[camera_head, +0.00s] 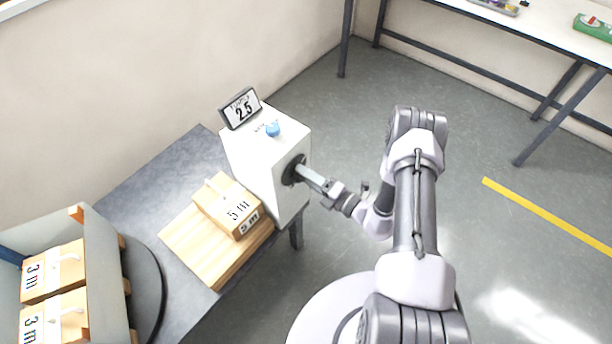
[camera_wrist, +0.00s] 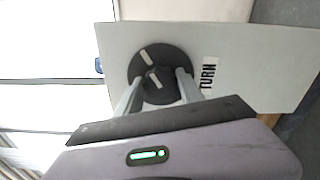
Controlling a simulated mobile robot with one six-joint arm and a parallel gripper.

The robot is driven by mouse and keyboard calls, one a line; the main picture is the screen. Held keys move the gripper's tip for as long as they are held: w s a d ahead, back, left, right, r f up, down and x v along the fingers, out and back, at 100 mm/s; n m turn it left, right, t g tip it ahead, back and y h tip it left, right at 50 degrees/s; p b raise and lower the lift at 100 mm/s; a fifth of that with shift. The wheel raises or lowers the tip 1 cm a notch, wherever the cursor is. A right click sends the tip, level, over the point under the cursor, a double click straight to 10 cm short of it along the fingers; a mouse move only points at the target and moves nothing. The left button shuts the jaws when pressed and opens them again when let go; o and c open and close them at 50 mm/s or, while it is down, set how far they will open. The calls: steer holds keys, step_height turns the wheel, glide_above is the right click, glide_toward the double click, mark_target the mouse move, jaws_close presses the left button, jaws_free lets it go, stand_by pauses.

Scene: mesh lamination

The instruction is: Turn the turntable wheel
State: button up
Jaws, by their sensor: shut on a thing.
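The wheel is a round black knob (camera_head: 289,167) on the side face of a white box (camera_head: 264,174). In the wrist view the black knob (camera_wrist: 137,66) has a raised grip bar with pale marks, beside a label reading "TURN" (camera_wrist: 208,76). My gripper (camera_head: 300,172) reaches it from the right in the head view. In the wrist view its two fingers (camera_wrist: 158,80) stand on either side of the grip bar and are shut on it. The fingers hide part of the knob's rim.
A display reading "2.5" (camera_head: 241,108) and a blue knob (camera_head: 273,129) sit on the white box. A "5 m" carton (camera_head: 229,205) lies on wooden boards (camera_head: 187,237) to the left. Open floor (camera_head: 335,130) lies behind my arm.

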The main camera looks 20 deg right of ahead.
steer(key=m, duration=2.4)
steer(key=shift+s+a+f+b, duration=0.2)
steer(key=shift+a+f+b, duration=0.05)
steer(key=shift+f+b, duration=0.1)
steer(key=shift+m, duration=0.3)
steer(key=o, duration=1.4)
